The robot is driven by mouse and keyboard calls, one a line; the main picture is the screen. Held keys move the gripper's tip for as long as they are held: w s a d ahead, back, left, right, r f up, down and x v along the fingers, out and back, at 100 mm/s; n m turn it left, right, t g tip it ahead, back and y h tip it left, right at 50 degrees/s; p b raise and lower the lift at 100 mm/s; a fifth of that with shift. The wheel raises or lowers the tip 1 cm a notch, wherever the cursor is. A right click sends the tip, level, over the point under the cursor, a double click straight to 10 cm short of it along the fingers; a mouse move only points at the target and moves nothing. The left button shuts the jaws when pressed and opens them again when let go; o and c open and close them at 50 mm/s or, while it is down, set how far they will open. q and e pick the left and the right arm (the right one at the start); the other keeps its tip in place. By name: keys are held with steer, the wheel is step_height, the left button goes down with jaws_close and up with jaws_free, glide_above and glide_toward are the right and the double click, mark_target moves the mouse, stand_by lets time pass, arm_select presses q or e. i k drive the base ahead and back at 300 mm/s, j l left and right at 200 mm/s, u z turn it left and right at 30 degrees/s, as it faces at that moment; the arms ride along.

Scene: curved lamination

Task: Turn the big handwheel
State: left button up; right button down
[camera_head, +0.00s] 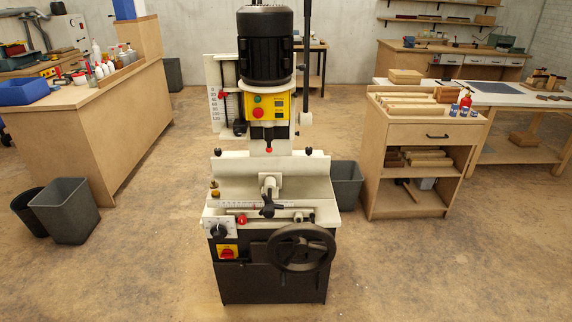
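The big handwheel (301,248) is a black wheel on the front right of a cream and dark grey machine (272,185). Its rim, hub and a small handle are seen at an angle, and nothing touches it. A smaller black star knob (269,204) sits above and left of it. A black dial (219,231) and a red knob on a yellow plate (228,252) are on the machine's left front. Neither of my grippers shows in the head view.
The floor (400,275) in front of the machine is clear. Grey bins (66,208) stand at the left, and another bin (346,184) stands just right of the machine. A wooden workbench (125,120) is at the left and a wooden cabinet (418,150) at the right.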

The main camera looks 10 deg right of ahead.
mark_target(301, 245)
steer(key=i+l+u, duration=0.25)
steer(key=l+u, duration=0.3)
steer(key=i+l+u, duration=0.25)
steer(key=l+u, duration=0.3)
